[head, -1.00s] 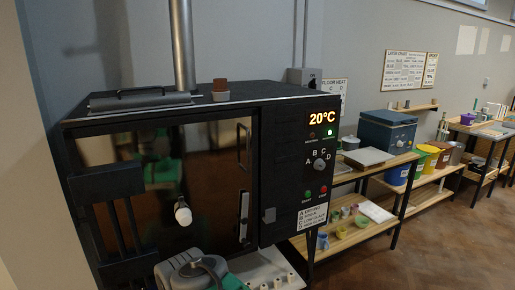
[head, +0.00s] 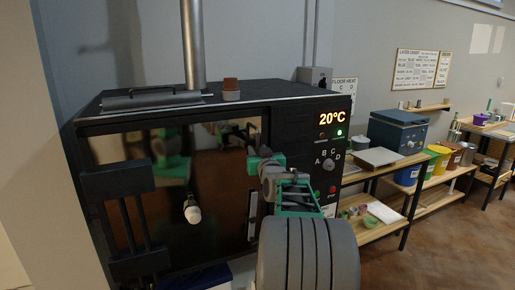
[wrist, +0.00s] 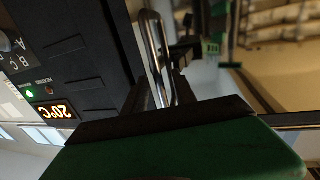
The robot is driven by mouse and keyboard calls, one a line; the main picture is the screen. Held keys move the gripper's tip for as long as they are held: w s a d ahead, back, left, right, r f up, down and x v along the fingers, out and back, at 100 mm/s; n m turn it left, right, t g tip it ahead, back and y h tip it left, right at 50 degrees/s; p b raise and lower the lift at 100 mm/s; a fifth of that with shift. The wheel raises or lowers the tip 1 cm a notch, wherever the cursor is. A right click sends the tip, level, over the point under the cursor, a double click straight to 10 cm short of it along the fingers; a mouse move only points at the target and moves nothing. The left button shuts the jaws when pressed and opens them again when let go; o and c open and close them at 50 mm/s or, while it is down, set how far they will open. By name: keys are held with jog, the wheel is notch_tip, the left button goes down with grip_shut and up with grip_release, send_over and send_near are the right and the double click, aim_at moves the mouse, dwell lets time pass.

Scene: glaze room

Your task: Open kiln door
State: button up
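The kiln door (head: 150,215) is a dark glossy panel on the front of the black kiln (head: 300,115), and it looks shut. My gripper (head: 254,158) is at the handle. In the wrist view, dark finger parts of my gripper (wrist: 162,88) lie on either side of the handle's near end, with a gap between them. I cannot tell whether they touch it.
The control panel (head: 330,150) right of the door shows 20°C and a green light. A pale knob (head: 192,212) sticks out of the door. Shelves (head: 375,170) stand to the right, with open floor (head: 450,245) before them.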

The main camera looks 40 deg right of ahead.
jog(key=shift+w+d, duration=0.1)
jog(key=shift+w, duration=0.15)
jog(key=shift+c, duration=0.4)
grip_shut()
dwell(0.9)
